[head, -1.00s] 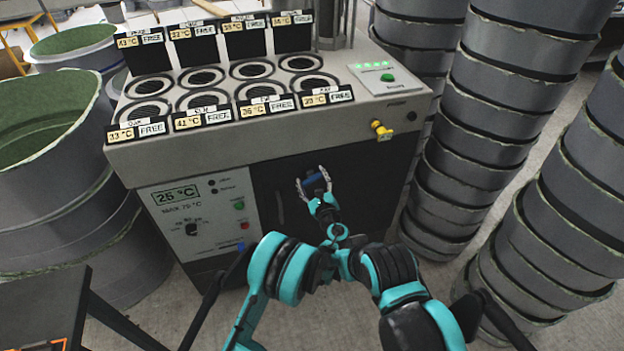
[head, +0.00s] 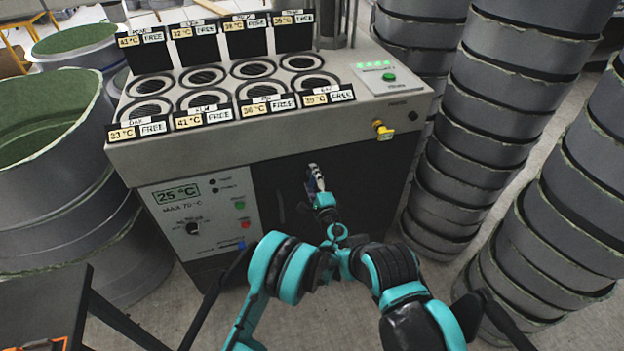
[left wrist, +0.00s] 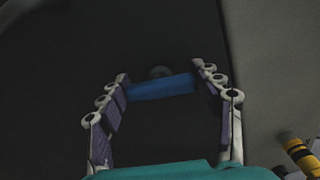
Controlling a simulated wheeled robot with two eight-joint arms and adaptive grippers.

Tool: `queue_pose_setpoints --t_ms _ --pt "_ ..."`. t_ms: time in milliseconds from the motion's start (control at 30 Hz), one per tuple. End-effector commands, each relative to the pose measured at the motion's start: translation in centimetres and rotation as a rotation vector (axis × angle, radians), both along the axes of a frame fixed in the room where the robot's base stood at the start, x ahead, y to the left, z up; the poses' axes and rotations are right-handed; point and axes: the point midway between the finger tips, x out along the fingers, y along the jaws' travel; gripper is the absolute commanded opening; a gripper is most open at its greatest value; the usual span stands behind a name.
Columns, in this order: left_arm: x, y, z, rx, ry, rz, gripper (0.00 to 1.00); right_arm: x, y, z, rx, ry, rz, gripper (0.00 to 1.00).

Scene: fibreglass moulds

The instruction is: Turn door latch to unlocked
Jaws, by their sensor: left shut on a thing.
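The blue door latch (left wrist: 160,87) is a short bar on the dark cabinet door (head: 275,188). In the left wrist view it lies crosswise between the two fingers, slightly tilted. My left gripper (head: 315,178) is in front of the door, with its fingers turned edge-on to the head camera. It also shows in the left wrist view (left wrist: 160,74), shut on the blue latch, with a fingertip at each end. In the head view the fingers mostly hide the latch. My right gripper is not in view.
The cabinet has a control panel (head: 192,222) left of the door and a yellow knob (head: 382,131) above right. Stacked grey moulds (head: 500,90) stand close on the right, large grey tubs (head: 45,200) on the left. A dark table (head: 40,310) is at lower left.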

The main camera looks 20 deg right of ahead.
Motion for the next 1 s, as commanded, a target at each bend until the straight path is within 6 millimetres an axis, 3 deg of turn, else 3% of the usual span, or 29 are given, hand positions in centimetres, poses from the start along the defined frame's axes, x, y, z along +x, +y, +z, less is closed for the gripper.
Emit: queue_pose_setpoints --t_ms 400,967,1000 --pt "0.11 0.09 0.0 -0.19 -0.008 0.001 0.36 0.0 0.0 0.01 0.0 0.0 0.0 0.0" --pt "0.11 0.09 -0.03 -0.218 -0.008 0.001 0.36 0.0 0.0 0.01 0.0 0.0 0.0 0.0" --pt "0.1 0.09 -0.03 -0.218 -0.008 0.001 0.72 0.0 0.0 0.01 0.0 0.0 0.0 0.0"
